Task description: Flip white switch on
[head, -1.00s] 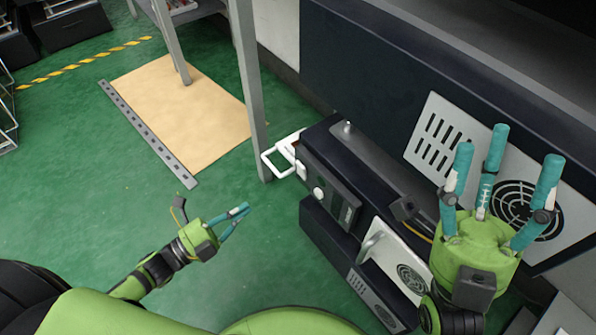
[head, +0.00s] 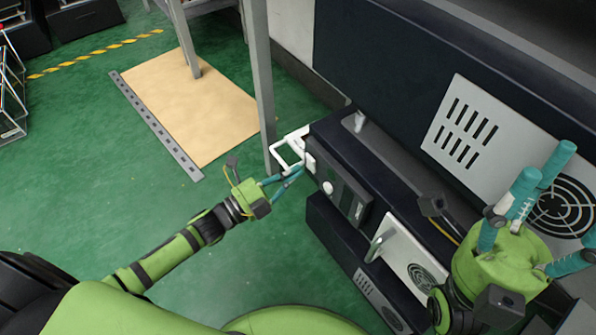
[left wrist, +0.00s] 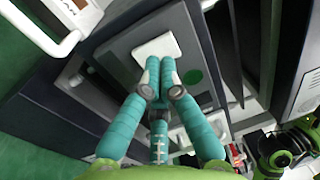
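The white switch (head: 310,163) is a small white plate on the dark front panel of the cabinet. In the left wrist view, the white switch (left wrist: 157,45) lies just beyond my fingertips. My left gripper (head: 297,173) has its teal fingertips together and empty, close to the switch; I cannot tell whether they touch it. The left gripper (left wrist: 161,64) also shows its tips side by side in the wrist view. Whether the switch is on or off cannot be made out. My right gripper (head: 553,190) is open and empty at the right, with its fingers spread.
A white handle (head: 287,148) sticks out at the panel's left end. A round white knob (head: 328,187) sits right of the switch. A lower white panel (head: 405,256) carries a handle and a vent.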

